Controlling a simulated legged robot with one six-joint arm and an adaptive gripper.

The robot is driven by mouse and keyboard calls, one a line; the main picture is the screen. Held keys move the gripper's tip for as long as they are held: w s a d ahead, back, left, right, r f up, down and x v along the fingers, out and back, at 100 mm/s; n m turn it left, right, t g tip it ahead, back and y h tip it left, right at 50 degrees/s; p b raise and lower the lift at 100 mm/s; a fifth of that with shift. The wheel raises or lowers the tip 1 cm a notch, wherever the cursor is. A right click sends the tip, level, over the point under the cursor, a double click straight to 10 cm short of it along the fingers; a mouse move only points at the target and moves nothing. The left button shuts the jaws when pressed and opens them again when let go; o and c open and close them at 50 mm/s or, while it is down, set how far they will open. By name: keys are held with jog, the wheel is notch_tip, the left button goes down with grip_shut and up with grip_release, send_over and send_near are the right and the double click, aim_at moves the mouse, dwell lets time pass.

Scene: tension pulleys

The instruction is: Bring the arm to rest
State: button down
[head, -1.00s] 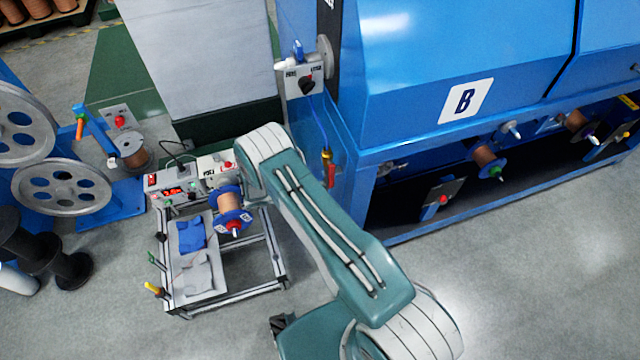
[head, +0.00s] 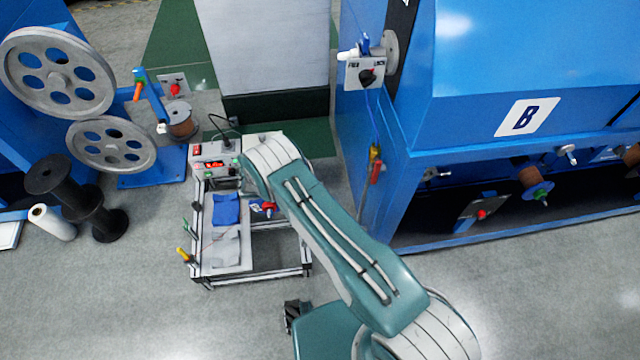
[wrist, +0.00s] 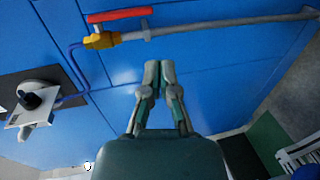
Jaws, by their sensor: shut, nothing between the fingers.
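My gripper (wrist: 158,72) shows in the wrist view with its two fingertips together and nothing between them. Behind it is the blue side panel of the machine (wrist: 220,75), and I cannot tell the distance to it. In the head view my arm (head: 340,235) is bent, its upper link reaching from the bottom right toward the small bench. The gripper itself is not visible in the head view; the arm hides it.
A bench cart (head: 255,268) with a control box (head: 214,163) and blue cloth (head: 227,209) stands left of my arm. The blue machine (head: 480,70) carries a switch box (head: 366,73) and a red-handled valve (head: 375,168). Pulleys (head: 58,72) stand left. Floor at lower left is clear.

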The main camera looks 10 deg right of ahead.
jog(key=s+d+r+g+y, duration=0.1)
jog(key=d+r+y, duration=0.15)
jog(key=r, duration=0.65)
jog(key=s+d+r+m+y, duration=0.1)
jog(key=r+y, duration=0.2)
jog(key=r, duration=0.7)
jog(key=s+d+r+g+y, duration=0.1)
jog(key=s+d+r+y, duration=0.15)
jog(key=r, duration=0.65)
jog(key=s+d+r+t+y, duration=0.1)
jog(key=s+r+t+y, duration=0.2)
jog(key=s+r, duration=0.4)
jog(key=s+d+r+n+t+y, duration=0.1)
jog(key=s+r+t+y, duration=0.3)
jog(key=s+r, duration=0.4)
jog(key=shift+s+r+t+y, duration=0.2)
jog(key=shift+s+t+y, duration=0.1)
jog(key=shift+s, duration=3.1)
